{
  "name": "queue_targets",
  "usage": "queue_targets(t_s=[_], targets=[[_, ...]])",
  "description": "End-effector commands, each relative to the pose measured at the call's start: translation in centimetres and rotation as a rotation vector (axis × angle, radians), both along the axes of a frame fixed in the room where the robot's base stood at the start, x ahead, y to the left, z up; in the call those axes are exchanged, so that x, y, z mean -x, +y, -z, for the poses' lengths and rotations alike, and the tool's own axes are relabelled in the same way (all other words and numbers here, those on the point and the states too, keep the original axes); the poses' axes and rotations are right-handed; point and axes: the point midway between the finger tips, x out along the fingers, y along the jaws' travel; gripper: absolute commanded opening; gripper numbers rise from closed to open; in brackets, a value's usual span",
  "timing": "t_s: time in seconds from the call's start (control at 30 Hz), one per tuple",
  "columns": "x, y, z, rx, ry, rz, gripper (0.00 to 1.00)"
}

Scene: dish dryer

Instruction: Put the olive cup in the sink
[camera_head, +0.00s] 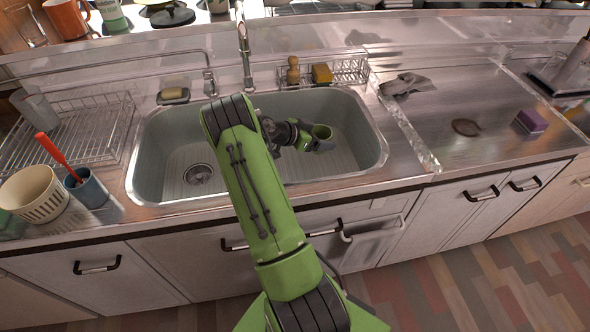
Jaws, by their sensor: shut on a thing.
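The olive cup (322,132) is over the right half of the sink, its open rim facing up and a little tilted. My gripper (308,139) is shut on the cup from its left side. The fingers are small and partly hidden against the cup. The sink (352,165) is a grey steel basin with a drain at its left. My green arm crosses in front of its middle. I cannot tell whether the cup touches the sink floor.
A wire dish rack (105,125), a blue cup (86,188) with a red utensil and a cream strainer (35,193) stand left. A faucet (243,45) rises behind the sink. A wire caddy (350,69), grey cloth (406,84) and purple sponge (531,121) lie right.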

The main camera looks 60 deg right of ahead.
Motion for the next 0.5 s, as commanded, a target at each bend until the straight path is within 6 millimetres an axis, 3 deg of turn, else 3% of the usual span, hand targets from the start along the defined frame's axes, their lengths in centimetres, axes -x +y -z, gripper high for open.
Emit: queue_targets(t_s=[0.2,0.5], targets=[[0.1,0.0,4.7,0.002,0.001,0.002,0.45],[0.1,0.0,9.4,0.002,0.001,0.001,0.45]])
